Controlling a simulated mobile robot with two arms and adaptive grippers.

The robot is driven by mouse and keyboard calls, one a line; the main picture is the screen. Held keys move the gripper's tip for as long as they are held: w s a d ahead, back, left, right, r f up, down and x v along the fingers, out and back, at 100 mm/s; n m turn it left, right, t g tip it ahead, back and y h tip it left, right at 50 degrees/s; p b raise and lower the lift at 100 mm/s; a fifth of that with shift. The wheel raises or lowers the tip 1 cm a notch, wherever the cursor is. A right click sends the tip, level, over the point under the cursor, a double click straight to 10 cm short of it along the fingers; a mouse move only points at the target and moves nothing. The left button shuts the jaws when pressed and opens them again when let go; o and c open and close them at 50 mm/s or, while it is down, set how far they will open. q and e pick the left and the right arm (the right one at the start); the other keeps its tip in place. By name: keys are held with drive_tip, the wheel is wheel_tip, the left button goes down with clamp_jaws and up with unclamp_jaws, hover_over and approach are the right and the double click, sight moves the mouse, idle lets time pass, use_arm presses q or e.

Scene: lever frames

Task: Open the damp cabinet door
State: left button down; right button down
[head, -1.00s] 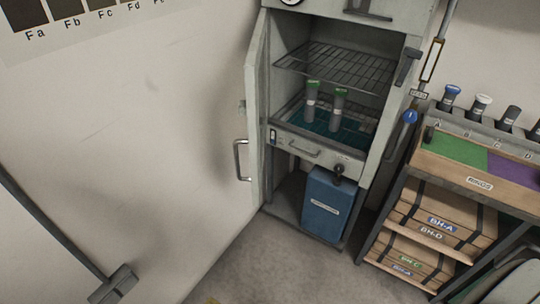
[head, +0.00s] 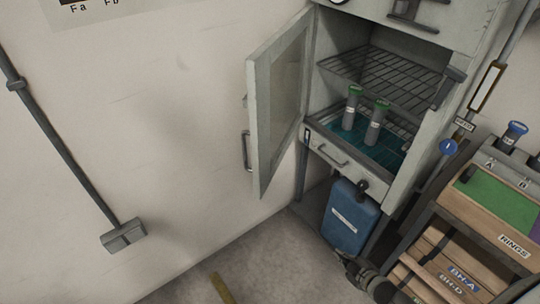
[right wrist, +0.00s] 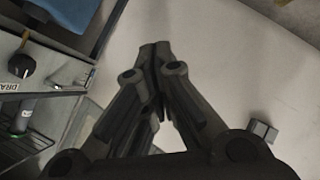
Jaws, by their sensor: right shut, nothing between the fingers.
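The damp cabinet (head: 483,25) is a pale grey cabinet with wire shelves and green-capped tubes inside. Its door (head: 257,120) stands open, swung out to the left, with a glass pane and a bar handle (head: 246,151) on its outer side. My right gripper (head: 346,262) shows at the bottom of the head view, low in front of the blue container and apart from the door. In the right wrist view its fingers (right wrist: 156,52) are together with nothing between them. My left gripper is out of view.
A blue container (head: 351,219) stands under the cabinet drawer (head: 330,158). A rack with wooden boxes (head: 455,264) stands close on the right. A grey box and pipe (head: 123,236) are on the left wall.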

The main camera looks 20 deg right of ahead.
drive_tip(key=w+r+n+t+y, duration=0.25)
drive_tip(key=w+r, duration=0.25)
drive_tip(key=r, duration=0.4)
drive_tip(key=w+r+n+t+y, duration=0.15)
drive_tip(key=w+r+n, duration=0.25)
drive_tip(key=r, duration=0.5)
drive_tip(key=a+r+n+g+y, duration=0.2)
drive_tip(key=a+r+n+y, duration=0.35)
drive_tip(key=r, duration=0.45)
drive_tip(key=a+r+n+g+y, duration=0.2)
drive_tip(key=a+r+n+y, duration=0.25)
drive_tip(key=r+n, duration=0.4)
drive_tip(key=w+a+r+m+h+p, duration=0.1)
drive_tip(key=w+a+m+p, duration=0.1)
drive_tip(key=w+a+p, duration=0.3)
drive_tip(key=s+a+x, duration=0.1)
drive_tip(key=x, duration=0.6)
drive_tip(key=shift+s+r, duration=0.15)
drive_tip(key=shift+s, duration=0.05)
drive_tip(key=w+a+m+t+h, duration=0.3)
drive_tip(key=w+a, duration=0.5)
drive_tip(key=a, duration=0.1)
drive_tip(key=shift+a+t, duration=0.25)
drive_tip(key=shift+t, duration=0.05)
drive_tip(key=shift+w, duration=0.15)
